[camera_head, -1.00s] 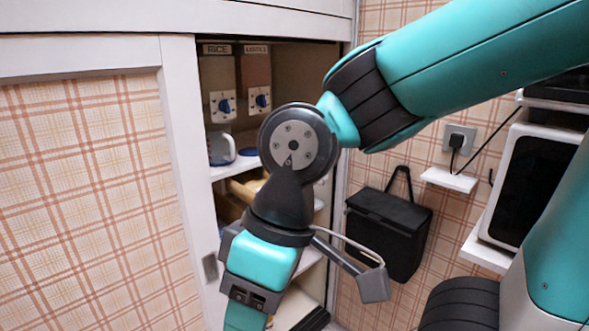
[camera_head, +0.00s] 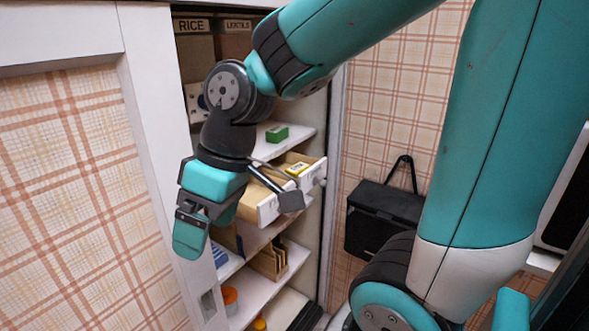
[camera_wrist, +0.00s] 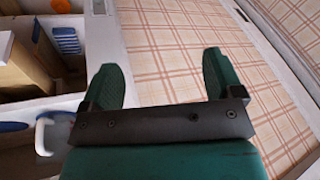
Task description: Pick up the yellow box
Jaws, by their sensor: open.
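A small yellow box (camera_head: 298,168) lies in a pulled-out white drawer (camera_head: 312,175) inside the cupboard, in the head view. My gripper (camera_head: 195,238) hangs in front of the cupboard, to the left of the yellow box and lower in the picture, apart from it. In the wrist view my gripper (camera_wrist: 161,78) has its two green fingers spread, with nothing between them. Behind them is the plaid sliding door. I cannot make out the yellow box in the wrist view.
A second drawer (camera_head: 262,203) is pulled out beside the first. A green box (camera_head: 277,134) sits on the shelf above. Lower shelves hold a wooden rack (camera_head: 268,262) and an orange item (camera_head: 230,297). The plaid door (camera_head: 60,190) covers the left side. A black bag (camera_head: 383,215) hangs right.

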